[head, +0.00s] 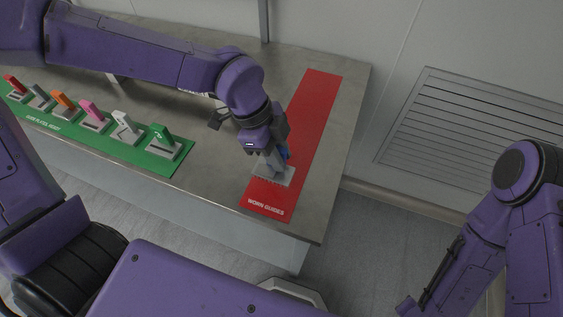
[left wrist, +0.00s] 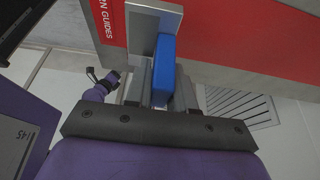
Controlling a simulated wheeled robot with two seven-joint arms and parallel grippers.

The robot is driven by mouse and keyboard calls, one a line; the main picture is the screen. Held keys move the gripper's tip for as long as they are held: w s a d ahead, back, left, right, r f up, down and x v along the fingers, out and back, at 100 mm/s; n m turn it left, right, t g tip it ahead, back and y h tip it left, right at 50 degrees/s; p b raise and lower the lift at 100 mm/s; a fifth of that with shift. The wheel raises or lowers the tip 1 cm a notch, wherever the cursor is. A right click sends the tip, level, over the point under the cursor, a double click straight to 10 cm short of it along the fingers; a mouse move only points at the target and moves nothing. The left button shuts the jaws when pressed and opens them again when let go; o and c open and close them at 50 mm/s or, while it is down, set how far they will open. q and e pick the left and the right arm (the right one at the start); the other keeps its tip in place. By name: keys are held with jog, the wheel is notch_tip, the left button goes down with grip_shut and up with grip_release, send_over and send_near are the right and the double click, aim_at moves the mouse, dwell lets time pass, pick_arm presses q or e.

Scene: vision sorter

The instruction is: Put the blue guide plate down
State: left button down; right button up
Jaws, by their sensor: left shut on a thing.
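The blue guide plate (left wrist: 164,66) is an upright blue block, with a light grey flat base (left wrist: 146,27) at its far end in the left wrist view. My left gripper (left wrist: 160,95) is shut on the blue part, with a grey finger on each side. In the head view my left gripper (head: 271,160) points down at the red mat marked WORN GUIDES (head: 308,110). Only a little blue (head: 285,153) shows beside the fingers, and the grey base (head: 284,179) is over the mat's near end. I cannot tell whether the base touches the mat. My right gripper is not clearly seen.
A green strip (head: 184,163) at the left of the metal table (head: 215,185) holds several coloured guide plates on grey bases, the nearest one green (head: 162,137). The red mat beyond my left gripper is bare. The table's right edge runs close beside the mat.

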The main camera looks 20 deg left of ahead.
pick_arm(q)
jog(key=x, duration=0.3)
jog(key=shift+a+f, duration=0.2)
jog(key=shift+f, duration=0.3)
jog(key=c, duration=1)
grip_release()
jog(key=shift+o, duration=0.2)
jog(key=v, duration=1.2)
jog(key=shift+b, duration=0.3)
jog(key=shift+a+r, duration=0.1)
